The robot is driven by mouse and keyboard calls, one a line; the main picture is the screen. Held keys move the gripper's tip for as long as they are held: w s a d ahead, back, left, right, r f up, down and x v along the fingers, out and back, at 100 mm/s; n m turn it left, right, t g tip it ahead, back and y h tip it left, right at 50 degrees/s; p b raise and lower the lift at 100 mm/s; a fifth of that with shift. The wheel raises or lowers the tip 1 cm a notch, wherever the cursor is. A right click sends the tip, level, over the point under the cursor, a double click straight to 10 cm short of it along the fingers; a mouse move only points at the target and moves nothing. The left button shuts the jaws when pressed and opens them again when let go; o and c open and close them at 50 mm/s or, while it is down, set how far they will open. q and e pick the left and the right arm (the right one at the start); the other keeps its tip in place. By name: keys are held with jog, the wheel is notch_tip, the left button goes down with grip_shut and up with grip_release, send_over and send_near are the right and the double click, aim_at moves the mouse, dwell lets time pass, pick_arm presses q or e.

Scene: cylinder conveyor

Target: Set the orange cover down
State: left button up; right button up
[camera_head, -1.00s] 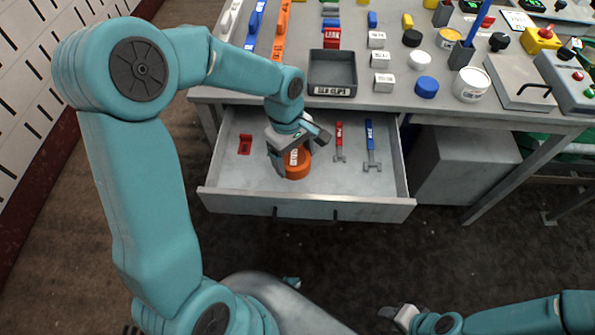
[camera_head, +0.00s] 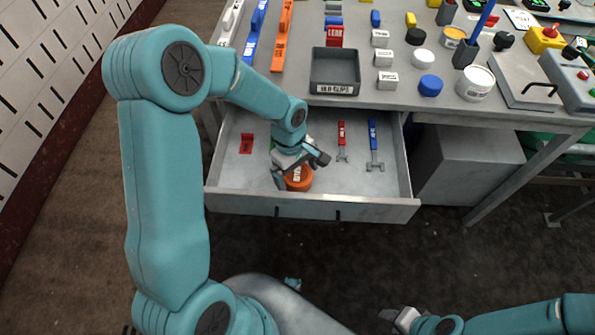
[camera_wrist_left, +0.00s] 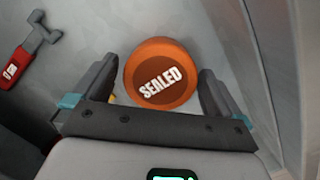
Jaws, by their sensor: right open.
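The orange cover (camera_head: 298,183) is a round disc with a white SEALED label. It is low in the open drawer (camera_head: 240,175), near its front wall. My right gripper (camera_head: 392,315) is open and empty at the bottom, away from the drawer.
A red wrench (camera_head: 341,135) and a blue wrench (camera_head: 373,140) lie on the drawer's right side. A small red piece (camera_head: 247,144) lies at its left. The table (camera_head: 300,85) above carries a grey tray (camera_head: 335,65) and several small parts. Drawer floor between them is partly clear.

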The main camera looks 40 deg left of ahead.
pick_arm(q)
notch_tip(320, 180, up, 12)
jog(key=a+p, duration=0.1)
jog(key=shift+a+p, duration=0.3)
jog(key=shift+a, duration=0.05)
dwell(0.5)
